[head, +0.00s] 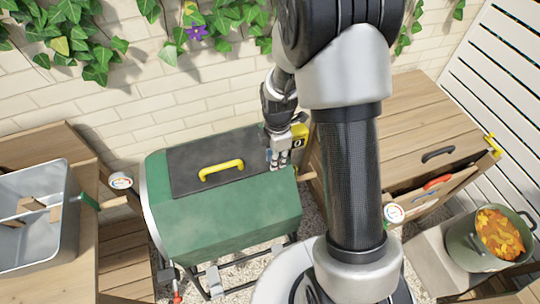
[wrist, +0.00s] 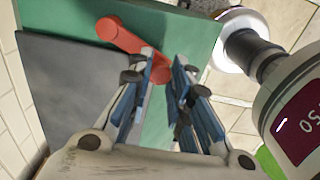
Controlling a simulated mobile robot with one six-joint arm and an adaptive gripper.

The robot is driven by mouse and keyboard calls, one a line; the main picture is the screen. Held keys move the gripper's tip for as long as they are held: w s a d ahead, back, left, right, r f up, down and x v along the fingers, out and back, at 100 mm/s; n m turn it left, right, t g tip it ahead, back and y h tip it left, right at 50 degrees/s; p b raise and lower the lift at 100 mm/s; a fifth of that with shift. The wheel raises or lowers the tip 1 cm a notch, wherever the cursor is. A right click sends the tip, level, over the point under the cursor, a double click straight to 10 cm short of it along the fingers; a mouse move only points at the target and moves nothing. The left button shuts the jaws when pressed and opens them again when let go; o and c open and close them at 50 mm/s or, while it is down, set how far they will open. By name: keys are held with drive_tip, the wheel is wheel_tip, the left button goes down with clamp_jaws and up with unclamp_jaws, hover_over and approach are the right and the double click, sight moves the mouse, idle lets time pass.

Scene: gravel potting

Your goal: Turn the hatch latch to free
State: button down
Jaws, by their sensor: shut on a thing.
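The green drum (head: 225,220) has a dark grey hatch (head: 190,180) in its top with a yellow handle (head: 221,170). My gripper (head: 279,160) reaches down to the drum's right end, beside the hatch. In the wrist view, the red-orange latch (wrist: 122,36) lies across the green surface by the edge of the dark hatch (wrist: 62,75). The blue-padded fingers of my gripper (wrist: 164,72) stand on either side of the latch's near end and are shut on it. The latch is hidden in the head view.
A metal bin (head: 35,225) stands on the wooden bench at left. A wooden cabinet (head: 400,135) with a partly open drawer (head: 430,190) is at right, near a pot of orange leaves (head: 499,232). The brick wall with ivy is close behind the drum.

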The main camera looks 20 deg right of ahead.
drive_tip(key=shift+s+d+n, duration=0.15)
drive_tip(key=shift+d+n, duration=0.55)
drive_tip(key=shift+n, duration=0.4)
drive_tip(key=shift+s+d+n, duration=0.1)
drive_tip(key=shift+d+n, duration=0.55)
drive_tip(key=shift+n, duration=0.45)
drive_tip(key=c, duration=1.4)
unclamp_jaws()
drive_tip(key=shift+c, duration=0.2)
wheel_tip(320, 180, up, 12)
